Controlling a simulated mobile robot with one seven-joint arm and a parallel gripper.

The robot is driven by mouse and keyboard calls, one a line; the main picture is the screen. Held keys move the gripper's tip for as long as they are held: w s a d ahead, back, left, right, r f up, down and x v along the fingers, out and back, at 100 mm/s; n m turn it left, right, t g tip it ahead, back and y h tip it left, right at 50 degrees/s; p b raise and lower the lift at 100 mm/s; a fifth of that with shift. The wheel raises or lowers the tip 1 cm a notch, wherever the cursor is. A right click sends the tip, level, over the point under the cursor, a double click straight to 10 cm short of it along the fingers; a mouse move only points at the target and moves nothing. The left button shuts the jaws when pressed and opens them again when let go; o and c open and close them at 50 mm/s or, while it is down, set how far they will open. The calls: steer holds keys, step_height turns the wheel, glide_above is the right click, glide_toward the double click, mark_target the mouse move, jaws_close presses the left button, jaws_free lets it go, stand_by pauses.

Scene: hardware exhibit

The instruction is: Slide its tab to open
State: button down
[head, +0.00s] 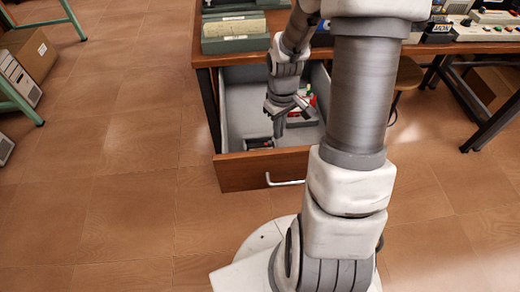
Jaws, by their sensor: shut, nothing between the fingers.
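My gripper (280,128) points down into an open drawer (236,112) with a grey inside and a brown wooden front. Its fingers are shut and hold nothing. A small dark object (258,143) with a reddish part lies at the drawer's front left, just left of and below the fingertips in the picture. I cannot tell whether the fingers touch it. A red and green item (312,101) lies farther right, partly hidden by my gripper and arm. No tab can be made out at this size.
The drawer front (240,172) carries a pale bar handle (284,181). Above is a wooden desk (222,60) with grey-green file boxes (234,34). A stool (408,74) stands to the right. My arm hides part of the drawer's right side.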

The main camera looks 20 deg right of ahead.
steer(key=shift+f+b, duration=0.85)
steer(key=shift+f, duration=0.45)
steer(key=shift+w+a, duration=0.2)
steer(key=shift+a, duration=0.5)
steer(key=shift+s+d, duration=0.1)
steer(key=shift+d, duration=0.15)
stand_by(0.6)
step_height(320, 180, up, 7)
steer(key=p, duration=0.6)
stand_by(0.4)
